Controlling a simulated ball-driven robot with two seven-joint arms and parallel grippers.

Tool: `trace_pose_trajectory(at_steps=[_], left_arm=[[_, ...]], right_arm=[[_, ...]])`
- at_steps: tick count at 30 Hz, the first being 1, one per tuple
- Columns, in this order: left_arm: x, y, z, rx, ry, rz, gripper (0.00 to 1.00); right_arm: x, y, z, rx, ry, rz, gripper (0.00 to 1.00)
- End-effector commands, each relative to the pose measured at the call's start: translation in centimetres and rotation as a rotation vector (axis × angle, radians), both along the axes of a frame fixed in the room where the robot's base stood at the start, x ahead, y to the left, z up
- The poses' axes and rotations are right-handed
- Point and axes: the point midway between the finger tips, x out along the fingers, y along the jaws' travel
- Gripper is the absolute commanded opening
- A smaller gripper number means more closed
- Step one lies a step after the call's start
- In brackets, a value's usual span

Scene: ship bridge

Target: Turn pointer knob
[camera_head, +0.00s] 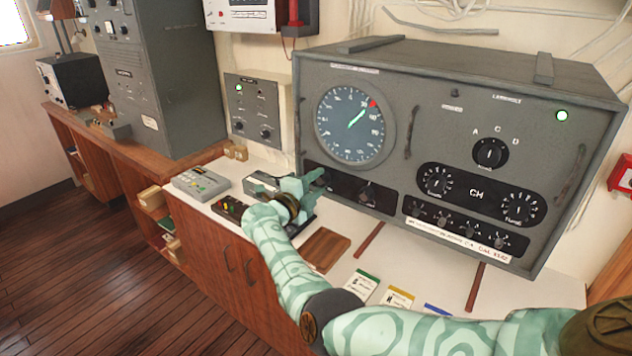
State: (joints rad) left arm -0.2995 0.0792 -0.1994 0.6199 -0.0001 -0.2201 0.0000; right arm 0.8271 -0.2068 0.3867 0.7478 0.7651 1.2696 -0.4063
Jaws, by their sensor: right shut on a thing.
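The large grey console has a round dial (354,122) with a green needle and a red mark. Below the dial is a dark strip with two knobs. My right gripper (317,180) reaches this strip from the front left and is shut on the left knob (325,181), which its fingers mostly hide. I cannot tell which way that knob points. The other knob (367,193) on the strip is free. My left gripper is not in view.
The console (450,85) also carries a selector knob (490,153) marked A, C, D, plus several smaller knobs and upright handles. On the white counter (345,270) lie a keypad unit (201,183), a brown board (325,250) and coloured cards (361,284).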

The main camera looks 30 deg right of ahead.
Motion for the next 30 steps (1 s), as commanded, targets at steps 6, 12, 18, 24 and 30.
trace_pose_trajectory(at_steps=[6,12,18,24,30], left_arm=[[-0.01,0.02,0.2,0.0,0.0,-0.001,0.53],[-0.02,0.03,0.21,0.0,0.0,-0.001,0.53],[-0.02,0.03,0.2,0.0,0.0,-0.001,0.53],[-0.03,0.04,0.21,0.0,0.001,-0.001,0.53],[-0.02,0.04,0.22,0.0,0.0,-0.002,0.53]], right_arm=[[-0.02,-0.03,-0.04,-0.015,0.039,-0.001,0.14],[-0.03,-0.04,-0.08,-0.019,0.047,-0.001,0.14],[-0.02,-0.04,-0.07,-0.018,0.047,0.0,0.14],[-0.01,-0.04,-0.05,-0.019,0.045,0.0,0.59],[-0.02,-0.02,-0.02,-0.018,0.044,0.0,0.59]])
